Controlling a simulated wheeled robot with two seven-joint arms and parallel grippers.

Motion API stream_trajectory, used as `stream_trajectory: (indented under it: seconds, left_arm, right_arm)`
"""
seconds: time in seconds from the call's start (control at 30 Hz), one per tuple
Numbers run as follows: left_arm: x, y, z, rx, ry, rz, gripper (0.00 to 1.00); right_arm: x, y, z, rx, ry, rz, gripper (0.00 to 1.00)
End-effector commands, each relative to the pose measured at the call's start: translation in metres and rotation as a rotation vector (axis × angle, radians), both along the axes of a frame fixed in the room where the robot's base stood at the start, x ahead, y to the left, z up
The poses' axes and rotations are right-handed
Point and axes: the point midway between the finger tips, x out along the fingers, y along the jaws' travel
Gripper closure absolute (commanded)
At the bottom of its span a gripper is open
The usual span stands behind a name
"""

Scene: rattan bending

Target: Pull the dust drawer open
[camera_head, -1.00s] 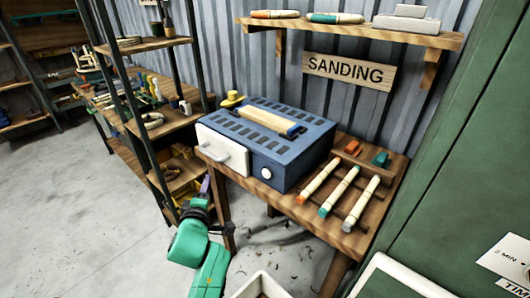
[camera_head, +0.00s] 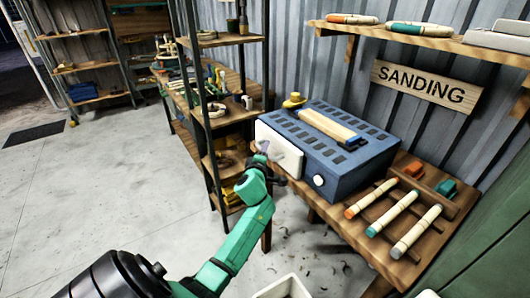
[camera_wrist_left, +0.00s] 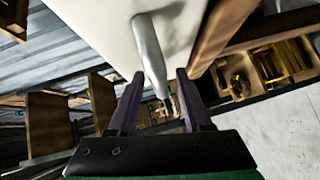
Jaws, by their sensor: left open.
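The dust drawer's white front (camera_head: 286,157) is on the left face of the blue sanding box (camera_head: 330,150) and sits against it. It also fills the upper middle of the left wrist view (camera_wrist_left: 100,18). The drawer's pale bar handle (camera_wrist_left: 149,50) stands out from the front. My left gripper (camera_wrist_left: 157,85) is open, with its fingers on either side of the handle's near end; I cannot tell whether they touch it. In the head view the left gripper (camera_head: 266,149) is at the drawer front and partly covers the handle. My right gripper is in neither current view.
The wooden table (camera_head: 415,260) holds several rattan sticks on its right side. A shelf rack (camera_head: 190,80) stands just left of the drawer. A white bin (camera_head: 285,288) is below; open floor lies left.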

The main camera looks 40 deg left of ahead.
Motion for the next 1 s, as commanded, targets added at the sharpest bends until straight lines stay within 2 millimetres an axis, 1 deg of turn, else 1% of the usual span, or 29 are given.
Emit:
stream_trajectory:
  seconds: [0.07, 0.1, 0.17, 0.2, 0.23, 1.0]
  left_arm:
    - [-0.0002, -0.0003, -0.0001, 0.0, 0.0, 0.0, 0.51]
    - [-0.0002, -0.0003, -0.0002, 0.0, 0.0, 0.0, 0.54]
    - [-0.0003, -0.0003, -0.0003, 0.001, 0.0, 0.0, 0.77]
    - [-0.0004, -0.0004, -0.0002, 0.0, 0.001, 0.0, 0.93]
    - [-0.0004, -0.0004, -0.0002, 0.0, 0.001, 0.0, 1.0]
    - [-0.0006, -0.0006, -0.0009, 0.0, 0.002, -0.001, 1.0]
  right_arm:
    - [0.0002, -0.0011, 0.0001, -0.001, 0.0, 0.0, 0.5]
    - [0.0002, -0.0015, 0.0002, -0.002, 0.0, 0.0, 0.5]
    - [0.0002, -0.0021, 0.0002, -0.003, -0.001, 0.0, 0.5]
    - [0.0003, -0.0024, 0.0002, -0.003, -0.001, 0.0, 0.5]
    - [0.0002, -0.0026, 0.0003, -0.004, -0.001, 0.0, 0.5]
    - [0.0001, -0.0026, 0.0002, -0.004, 0.0, -0.001, 0.5]
